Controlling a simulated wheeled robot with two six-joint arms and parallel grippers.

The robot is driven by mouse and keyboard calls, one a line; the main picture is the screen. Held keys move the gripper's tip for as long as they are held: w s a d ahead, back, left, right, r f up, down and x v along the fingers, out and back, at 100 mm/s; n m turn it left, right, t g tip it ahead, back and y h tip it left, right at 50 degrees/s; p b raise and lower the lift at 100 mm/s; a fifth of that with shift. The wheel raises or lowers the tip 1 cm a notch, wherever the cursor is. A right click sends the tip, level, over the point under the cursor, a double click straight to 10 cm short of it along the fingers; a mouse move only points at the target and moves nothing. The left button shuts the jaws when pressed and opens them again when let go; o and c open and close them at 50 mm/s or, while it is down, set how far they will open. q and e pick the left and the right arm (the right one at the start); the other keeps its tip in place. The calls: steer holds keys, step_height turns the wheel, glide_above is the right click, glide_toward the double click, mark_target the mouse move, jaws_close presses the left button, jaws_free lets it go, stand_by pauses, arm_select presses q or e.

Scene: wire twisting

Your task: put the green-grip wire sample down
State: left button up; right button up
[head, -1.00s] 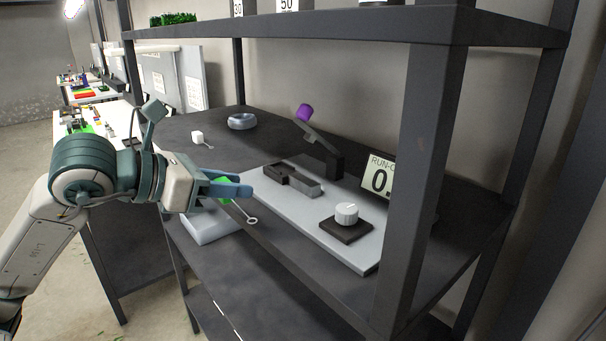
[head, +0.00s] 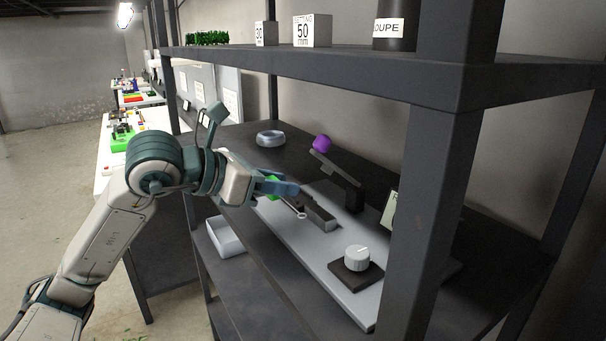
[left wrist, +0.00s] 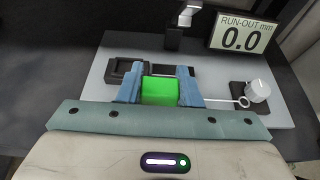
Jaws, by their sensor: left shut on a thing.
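The green-grip wire sample shows its green block (left wrist: 160,91) between the two blue fingers of my left gripper (left wrist: 159,84) in the left wrist view. Its thin wire ends in a small ring (left wrist: 243,102) sticking out to the right, near the white knob. In the head view the green grip (head: 272,187) is partly covered by my left gripper (head: 283,188), which is shut on it over the light grey plate. The ring end (head: 302,215) hangs over the plate near the grey block. I cannot tell the height above the plate. My right gripper is not in view.
The grey plate (head: 345,290) carries a dark-and-grey block (head: 318,215), a white knob (head: 357,258) and a lever with a purple end (head: 323,144). A display (left wrist: 243,37) reads 0.0. A white tray (head: 225,238) is lower left. A shelf post (head: 428,210) stands right.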

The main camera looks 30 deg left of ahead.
arm_select(q)
steer(key=p, duration=0.4)
glide_above(303, 196)
steer(key=shift+s+f, duration=0.15)
steer(key=shift+f, duration=0.25)
steer(key=shift+f+p, duration=0.5)
steer(key=shift+f, duration=1.35)
steer(key=shift+f, duration=0.2)
steer(key=o, duration=1)
steer(key=shift+c, duration=0.2)
steer(key=shift+r, duration=0.1)
